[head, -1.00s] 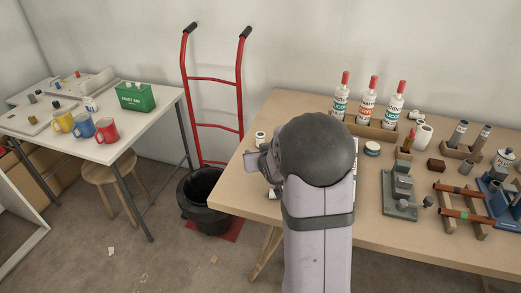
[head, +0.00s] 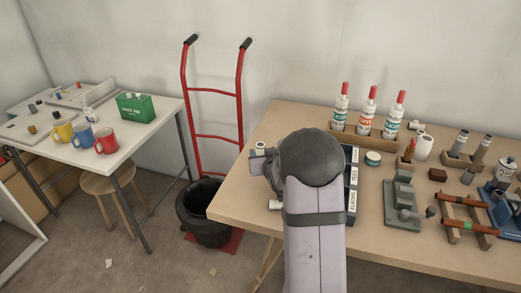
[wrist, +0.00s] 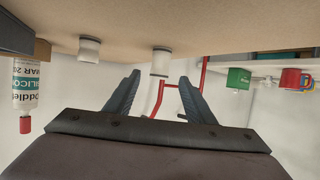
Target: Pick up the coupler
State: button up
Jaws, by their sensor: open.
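Two short white pipe fittings show in the wrist view, which sees the table upside down. The nearer-looking white fitting (wrist: 161,62) lies ahead between my fingers' lines, apart from them as far as I can see; the other fitting (wrist: 89,48) is left of them. I cannot tell for sure which is the coupler. My gripper (wrist: 159,76) is open and empty. In the head view, one white fitting (head: 260,148) stands at the table's left side and another (head: 275,204) shows nearer the front. My arm hides most of my gripper there.
A dark box (head: 352,182) labelled for elbows and tees stands right of my arm. Red-capped bottles (head: 367,113) stand at the back. A grey fixture (head: 403,205) and wooden racks are farther right. A black bin (head: 206,214) stands on the floor left of the table (head: 237,205).

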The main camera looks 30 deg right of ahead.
aim_at(261, 149)
jog(key=shift+p+x, duration=0.45)
jog(key=shift+x, duration=1.9)
jog(key=shift+r, duration=0.1)
jog(key=c, duration=1.2)
jog(key=shift+o, duration=0.2)
notch_tip(261, 149, up, 10)
